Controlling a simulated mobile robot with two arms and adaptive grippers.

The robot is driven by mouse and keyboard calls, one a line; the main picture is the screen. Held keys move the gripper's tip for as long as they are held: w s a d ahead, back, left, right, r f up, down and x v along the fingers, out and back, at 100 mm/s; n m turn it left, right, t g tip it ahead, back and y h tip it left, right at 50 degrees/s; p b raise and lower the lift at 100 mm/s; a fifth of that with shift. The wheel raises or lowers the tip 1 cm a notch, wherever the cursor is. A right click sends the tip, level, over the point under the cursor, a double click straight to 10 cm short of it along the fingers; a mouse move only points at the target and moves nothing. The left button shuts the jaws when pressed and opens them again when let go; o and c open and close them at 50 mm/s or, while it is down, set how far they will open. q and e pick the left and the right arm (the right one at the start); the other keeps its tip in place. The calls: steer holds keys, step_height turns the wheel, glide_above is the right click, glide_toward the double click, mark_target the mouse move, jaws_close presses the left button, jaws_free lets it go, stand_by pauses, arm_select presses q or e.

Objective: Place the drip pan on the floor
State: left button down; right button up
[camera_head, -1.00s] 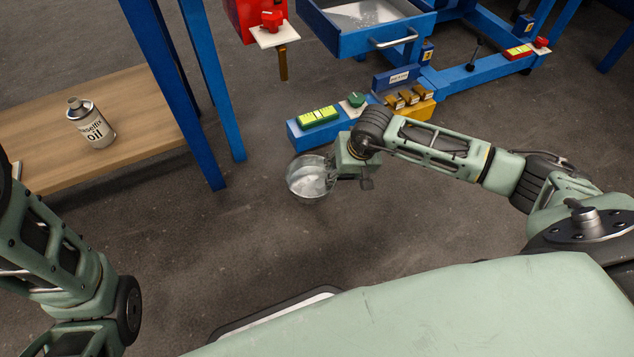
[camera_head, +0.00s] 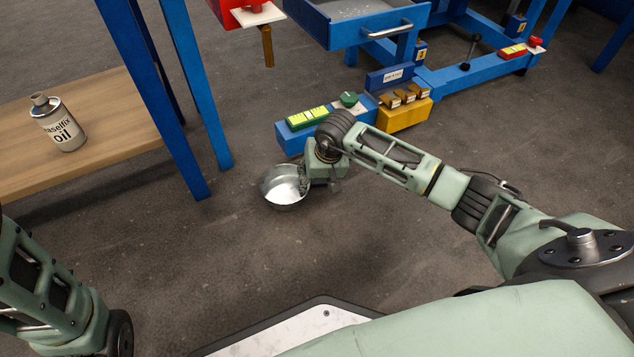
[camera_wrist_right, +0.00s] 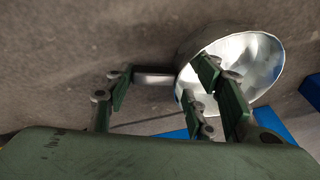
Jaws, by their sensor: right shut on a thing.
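The drip pan (camera_head: 285,190) is a round, shiny metal bowl at the centre of the head view, with its open side up. Its bright inside and rim (camera_wrist_right: 262,55) show in the right wrist view. My right gripper (camera_head: 309,180) is at the right side of the pan and is shut on it. Its green fingers (camera_wrist_right: 175,85) also show in the right wrist view, in front of the pan. Whether the pan's underside touches the floor (camera_head: 245,260) cannot be told. My left arm comes in at the lower left, but its gripper is out of view.
A blue and yellow box with switches (camera_head: 405,115) stands behind the pan. A blue drawer (camera_head: 360,28) hangs above it. A wooden shelf (camera_head: 110,145) with an oil can (camera_head: 58,125) and blue legs is at left. Floor in front of the pan is clear.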

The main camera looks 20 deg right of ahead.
steer(key=o, duration=1.5)
steer(key=shift+c, duration=0.2)
steer(key=p+v, duration=0.8)
steer(key=v, duration=0.4)
steer(key=shift+r, duration=0.1)
